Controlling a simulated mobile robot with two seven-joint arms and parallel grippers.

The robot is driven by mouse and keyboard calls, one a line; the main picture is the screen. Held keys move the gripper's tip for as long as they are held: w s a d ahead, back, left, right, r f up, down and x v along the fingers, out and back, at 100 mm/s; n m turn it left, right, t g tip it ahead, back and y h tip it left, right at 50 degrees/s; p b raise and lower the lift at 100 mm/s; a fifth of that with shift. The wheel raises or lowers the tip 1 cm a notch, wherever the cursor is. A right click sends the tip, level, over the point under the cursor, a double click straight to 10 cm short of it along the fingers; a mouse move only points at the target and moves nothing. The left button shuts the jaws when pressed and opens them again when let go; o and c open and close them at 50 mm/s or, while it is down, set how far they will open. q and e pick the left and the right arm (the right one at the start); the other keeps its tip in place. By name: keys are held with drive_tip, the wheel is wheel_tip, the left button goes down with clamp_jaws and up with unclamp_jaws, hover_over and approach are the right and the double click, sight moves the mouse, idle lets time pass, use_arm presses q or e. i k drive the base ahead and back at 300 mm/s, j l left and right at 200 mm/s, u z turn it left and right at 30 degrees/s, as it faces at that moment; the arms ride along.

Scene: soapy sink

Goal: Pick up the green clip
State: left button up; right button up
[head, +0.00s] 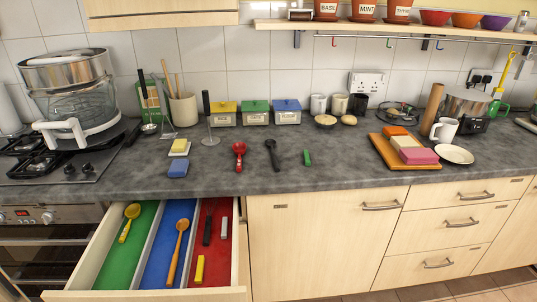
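A small green clip (307,157) lies on the grey worktop (340,172), near the middle of the head view. It is upright in the picture, its long side running away from me. A black spoon-like utensil (272,155) lies to its left, apart from it, and a red scoop (239,156) lies further left. Neither of my grippers shows in the head view, so I cannot see whether they are open or shut.
Below the worktop, a drawer (152,294) stands open with green, blue and red compartments holding utensils. A wooden board (387,151) with coloured blocks lies to the right. Lidded boxes (255,113) and cups stand behind. The worktop around the clip is clear.

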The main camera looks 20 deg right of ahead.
sight(308, 162)
drive_tip(key=l+u, duration=0.65)
drive_tip(key=l, duration=0.15)
drive_tip(key=l+u, duration=0.15)
drive_tip(key=l, duration=0.3)
drive_tip(key=k+l+u, duration=0.2)
drive_tip(key=l, duration=0.25)
drive_tip(key=k+l, duration=0.1)
drive_tip(key=l, duration=0.35)
drive_tip(key=k+l, duration=0.1)
drive_tip(key=l, duration=0.35)
drive_tip(key=i+u, duration=0.05)
